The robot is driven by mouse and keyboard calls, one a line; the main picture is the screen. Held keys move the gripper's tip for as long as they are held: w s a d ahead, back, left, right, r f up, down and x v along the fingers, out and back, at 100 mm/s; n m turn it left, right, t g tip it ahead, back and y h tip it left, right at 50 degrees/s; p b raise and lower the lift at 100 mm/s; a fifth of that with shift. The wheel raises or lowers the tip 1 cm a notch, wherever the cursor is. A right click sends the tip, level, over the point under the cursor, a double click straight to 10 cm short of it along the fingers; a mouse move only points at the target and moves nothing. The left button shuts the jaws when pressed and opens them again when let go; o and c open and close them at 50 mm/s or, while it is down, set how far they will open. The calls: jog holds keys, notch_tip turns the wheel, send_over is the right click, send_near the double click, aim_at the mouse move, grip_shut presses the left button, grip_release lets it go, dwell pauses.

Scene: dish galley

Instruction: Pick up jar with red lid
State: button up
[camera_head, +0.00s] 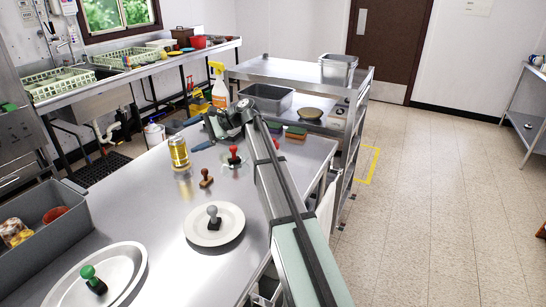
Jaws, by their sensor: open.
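I cannot make out a jar with a plain red lid. A yellow-gold can or jar (178,152) stands upright on the steel table, its top gold-coloured. A red-knobbed stamp-like piece (233,155) stands to its right, on what looks like a clear disc. A jumbled yellow, white and brown item (14,233) in the grey bin at left is too small to identify. My gripper (210,128) is above the table's far end, beyond and right of the gold can, apart from it. It is open and looks empty; its fingertips are small in view.
The steel table (160,215) also holds a brown stamp (206,179), a white plate (229,232) with a grey-knobbed stamp and a larger plate (62,291) with a green-knobbed stamp. A spray bottle (219,88) and sponges (296,132) are at the far end.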

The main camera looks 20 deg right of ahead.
jog(key=w+d+r+m+t, duration=0.1)
jog(key=d+m+t, duration=0.5)
jog(key=d, duration=1.1)
jog(key=d+r+m+t, duration=0.25)
jog(key=d+m, duration=0.65)
jog(key=d, duration=0.8)
jog(key=shift+y, duration=0.4)
notch_tip(320, 180, down, 19)
jog(key=shift+a+f, duration=0.15)
jog(key=shift+f, duration=0.05)
jog(key=shift+x, duration=1.05)
jog(key=shift+r+x, duration=0.15)
jog(key=shift+x, duration=1.2)
jog(key=shift+r+x, duration=0.1)
jog(key=shift+x, duration=1.3)
jog(key=shift+w, duration=0.1)
jog(key=c, duration=1.3)
